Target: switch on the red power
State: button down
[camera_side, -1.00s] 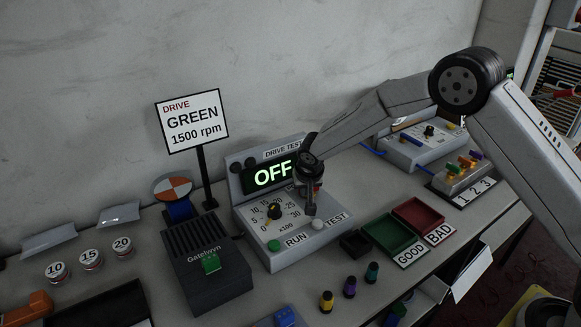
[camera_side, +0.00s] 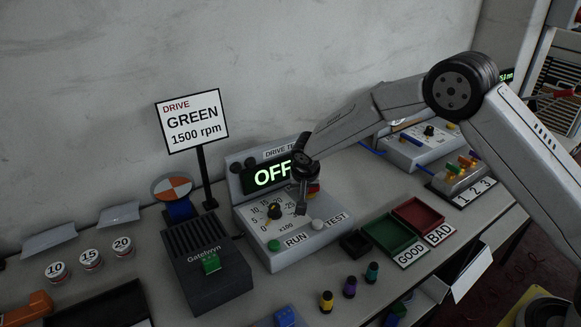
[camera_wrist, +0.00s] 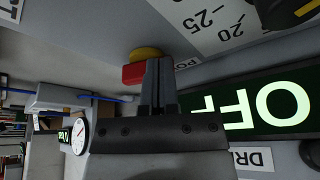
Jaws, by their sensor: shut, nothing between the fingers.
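The red power switch (camera_wrist: 133,74) has a yellow part beside it and sits on the tester's panel in the wrist view. In the side view, a small red and yellow piece (camera_side: 313,188) shows just right of my gripper, partly covered by it. My gripper (camera_side: 301,208) is shut and empty, pointing down over the panel between the dial and the switch. In the wrist view, my closed fingertips (camera_wrist: 158,64) overlap the switch's edge; I cannot tell whether they touch it. The grey drive tester (camera_side: 262,232) has a display (camera_side: 268,175) lit with OFF.
The tester's dial (camera_side: 274,211) is left of my gripper. A green RUN button (camera_side: 274,245) and a pale TEST button (camera_side: 318,225) are in front. A dark Gatelwyn unit (camera_side: 205,265) stands left. Green (camera_side: 392,237) and red (camera_side: 418,214) trays lie right.

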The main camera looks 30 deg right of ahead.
jog(key=shift+w+a+m+g+h, duration=0.1)
jog(key=shift+w+m+g+h, duration=0.15)
jog(key=shift+m, duration=0.65)
jog(key=shift+w+a+m+g+h, duration=0.1)
jog(key=shift+w+m+g+h, duration=0.15)
jog(key=shift+m, duration=0.65)
jog(key=shift+w+m+g+h, duration=0.2)
jog(key=shift+w+m, duration=0.05)
jog(key=shift+m, duration=0.65)
jog(key=shift+w+d+m+g+h, duration=0.1)
jog(key=shift+w+m+g, duration=0.2)
jog(key=shift+m, duration=0.55)
jog(key=shift+w+m+g+h, duration=0.1)
jog(key=shift+w+m+g, duration=0.2)
jog(key=shift+m, duration=0.6)
jog(key=shift+w+d+m+g+h, duration=0.15)
jog(key=shift+m+g, duration=0.25)
jog(key=shift+m, duration=0.45)
jog(key=shift+s+d, duration=0.4)
jog(key=shift+d, duration=0.35)
jog(key=shift+f, duration=0.1)
jog(key=shift+s, duration=0.1)
jog(key=shift+a, duration=0.5)
jog(key=a, duration=0.3)
jog(key=shift+w+a, duration=0.2)
jog(key=shift+a, duration=0.1)
jog(key=v, duration=1)
jog(key=shift+w+a, duration=0.15)
jog(key=shift+a, duration=0.05)
